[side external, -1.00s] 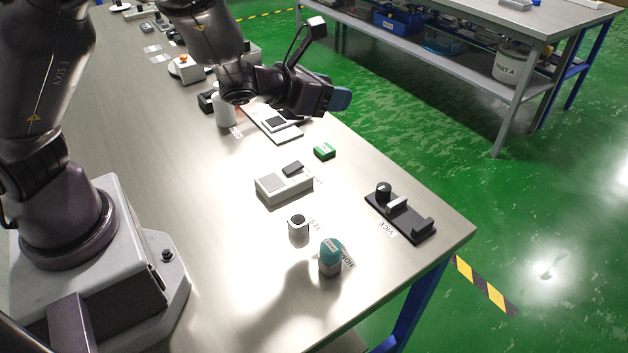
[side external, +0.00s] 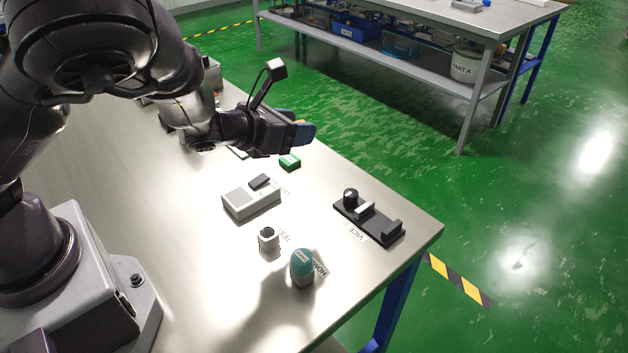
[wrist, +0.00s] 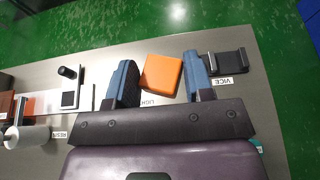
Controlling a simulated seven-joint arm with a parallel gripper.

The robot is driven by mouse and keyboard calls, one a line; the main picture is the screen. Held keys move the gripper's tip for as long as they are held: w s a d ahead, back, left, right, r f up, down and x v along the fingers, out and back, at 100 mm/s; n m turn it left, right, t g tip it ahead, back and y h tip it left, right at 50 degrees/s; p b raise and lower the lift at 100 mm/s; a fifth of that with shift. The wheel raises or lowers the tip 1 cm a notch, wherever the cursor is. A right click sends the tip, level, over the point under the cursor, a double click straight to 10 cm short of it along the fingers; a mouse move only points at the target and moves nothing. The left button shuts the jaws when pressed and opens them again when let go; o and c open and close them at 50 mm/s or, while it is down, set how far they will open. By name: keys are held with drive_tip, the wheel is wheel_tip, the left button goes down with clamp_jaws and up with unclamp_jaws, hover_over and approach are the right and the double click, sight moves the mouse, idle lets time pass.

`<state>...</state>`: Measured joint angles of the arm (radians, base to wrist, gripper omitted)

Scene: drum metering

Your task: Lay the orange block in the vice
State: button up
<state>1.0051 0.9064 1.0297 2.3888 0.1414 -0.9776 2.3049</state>
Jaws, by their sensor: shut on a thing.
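My gripper (side external: 303,132) is shut on the orange block (wrist: 161,73), which shows between the two blue fingers in the wrist view. In the side external view the fingers mostly hide the block. The vice (side external: 384,226) is a black base with a knob, a pale jaw and a black end jaw, near the table's right edge. Its gap looks empty. The vice also shows in the wrist view (wrist: 234,62), partly behind the right finger, with its label below it.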

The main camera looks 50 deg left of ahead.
drive_tip(key=s+a+f+n+g+y, duration=0.1)
drive_tip(key=s+a+f+n+y, duration=0.1)
drive_tip(key=a+f+n+y, duration=0.1)
wheel_tip(320, 180, down, 2)
drive_tip(key=shift+s+f+n+y, duration=0.15)
drive_tip(key=shift+n+y, duration=0.65)
drive_tip(key=shift+y, duration=0.4)
drive_tip(key=w+f, duration=0.1)
drive_tip(key=w, duration=0.2)
drive_tip(key=w+f, duration=0.1)
drive_tip(key=w, duration=0.2)
drive_tip(key=w+f, duration=0.1)
drive_tip(key=w, duration=0.2)
drive_tip(key=shift+a+f, duration=0.2)
drive_tip(key=shift+f, duration=0.2)
drive_tip(key=c, duration=0.3)
hover_over(328, 179)
drive_tip(key=s, duration=0.1)
wheel_tip(328, 179, down, 5)
drive_tip(key=shift+r, duration=0.1)
drive_tip(key=shift+c, duration=0.2)
drive_tip(key=shift+w+f, duration=0.25)
drive_tip(key=shift+f, duration=0.7)
drive_tip(key=shift+w+f, duration=0.25)
drive_tip(key=shift+f, duration=0.7)
drive_tip(key=shift+f, duration=0.1)
drive_tip(key=o, duration=1.2)
